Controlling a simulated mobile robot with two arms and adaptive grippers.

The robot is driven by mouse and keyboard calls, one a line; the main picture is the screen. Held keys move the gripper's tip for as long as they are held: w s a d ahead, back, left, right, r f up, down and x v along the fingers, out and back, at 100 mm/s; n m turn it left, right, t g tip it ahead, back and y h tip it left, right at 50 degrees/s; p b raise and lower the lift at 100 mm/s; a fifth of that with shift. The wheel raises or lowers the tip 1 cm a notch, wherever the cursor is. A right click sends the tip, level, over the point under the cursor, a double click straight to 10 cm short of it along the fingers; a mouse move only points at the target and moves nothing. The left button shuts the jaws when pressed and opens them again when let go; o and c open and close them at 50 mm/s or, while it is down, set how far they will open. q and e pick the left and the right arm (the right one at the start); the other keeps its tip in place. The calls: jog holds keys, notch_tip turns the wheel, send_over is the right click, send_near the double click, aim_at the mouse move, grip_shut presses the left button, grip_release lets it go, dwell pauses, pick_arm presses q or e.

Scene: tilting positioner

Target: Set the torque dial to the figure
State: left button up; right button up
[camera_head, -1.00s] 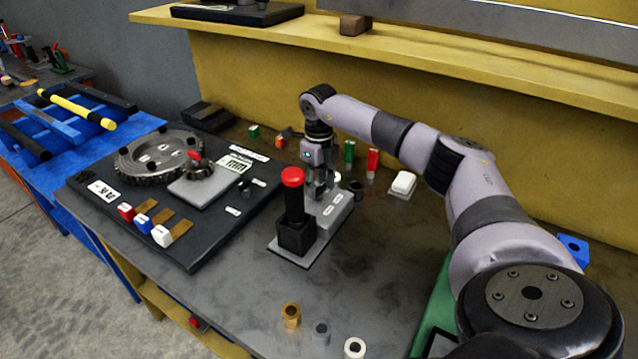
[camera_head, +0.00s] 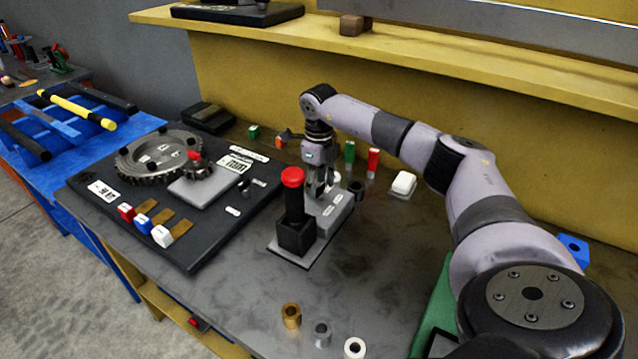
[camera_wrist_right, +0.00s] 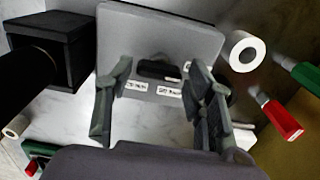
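A grey box (camera_head: 336,212) with small white labels stands beside a black post with a red cap (camera_head: 293,205). In the right wrist view the grey box (camera_wrist_right: 190,32) carries a dark, elongated knob (camera_wrist_right: 157,70), which looks like the torque dial. My right gripper (camera_head: 319,188) points down over the grey box. In the right wrist view its fingers (camera_wrist_right: 158,75) are spread, one on each side of the knob in the picture, with a gap to it. My left gripper is not in view.
A black board (camera_head: 205,240) with a gear (camera_head: 155,160) and several coloured blocks lies to the left. Several small rings lie at the front; the table between is clear.

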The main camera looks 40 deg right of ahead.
aim_at(319, 187)
jog(key=shift+o, duration=1)
notch_tip(319, 187, up, 12)
jog(key=shift+f, duration=0.1)
